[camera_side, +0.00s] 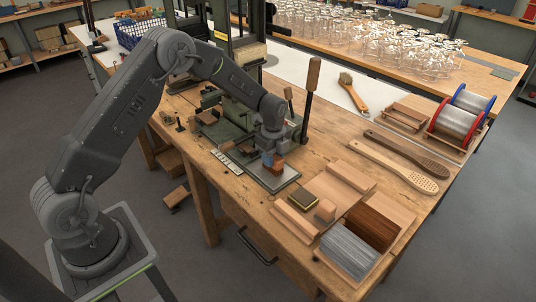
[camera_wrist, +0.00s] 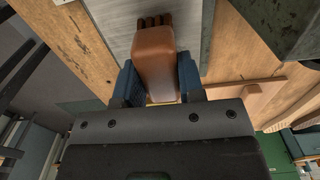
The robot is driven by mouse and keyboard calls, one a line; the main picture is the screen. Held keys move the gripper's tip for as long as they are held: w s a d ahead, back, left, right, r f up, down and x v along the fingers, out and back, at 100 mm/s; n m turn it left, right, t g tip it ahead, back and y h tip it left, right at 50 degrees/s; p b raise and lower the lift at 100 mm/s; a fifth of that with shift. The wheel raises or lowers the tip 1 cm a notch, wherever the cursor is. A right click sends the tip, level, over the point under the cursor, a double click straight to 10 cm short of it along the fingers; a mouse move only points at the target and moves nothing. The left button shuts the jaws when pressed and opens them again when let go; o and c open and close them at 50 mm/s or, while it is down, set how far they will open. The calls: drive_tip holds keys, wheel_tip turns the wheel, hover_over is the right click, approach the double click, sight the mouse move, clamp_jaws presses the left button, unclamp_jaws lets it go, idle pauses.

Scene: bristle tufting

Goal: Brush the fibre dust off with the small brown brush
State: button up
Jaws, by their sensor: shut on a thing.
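My gripper (camera_side: 268,157) points down over a flat grey plate (camera_side: 287,183) at the bench's front edge. Its blue jaws (camera_wrist: 160,84) are shut on a small brown brush (camera_wrist: 154,50). In the wrist view the brush's dark bristle tufts point toward the top, over the grey surface (camera_wrist: 190,14). In the side view the brush (camera_side: 278,167) shows as a small brown block just above or on the plate; I cannot tell whether it touches. I cannot make out fibre dust in either view.
A green machine (camera_side: 222,130) with an upright wooden-handled lever (camera_side: 312,78) stands close behind my gripper. To the right are a wooden tray (camera_side: 385,257), two paddle-shaped brush bodies (camera_side: 400,168), wire spools (camera_side: 462,115) and another brush (camera_side: 353,92). Glasses fill the back table.

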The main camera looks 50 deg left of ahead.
drive_tip(key=d, duration=0.5)
drive_tip(key=shift+a, duration=3.6)
drive_tip(key=shift+a+r, duration=0.1)
drive_tip(key=shift+a, duration=0.1)
drive_tip(key=shift+d+r, duration=0.1)
drive_tip(key=shift+r, duration=3.85)
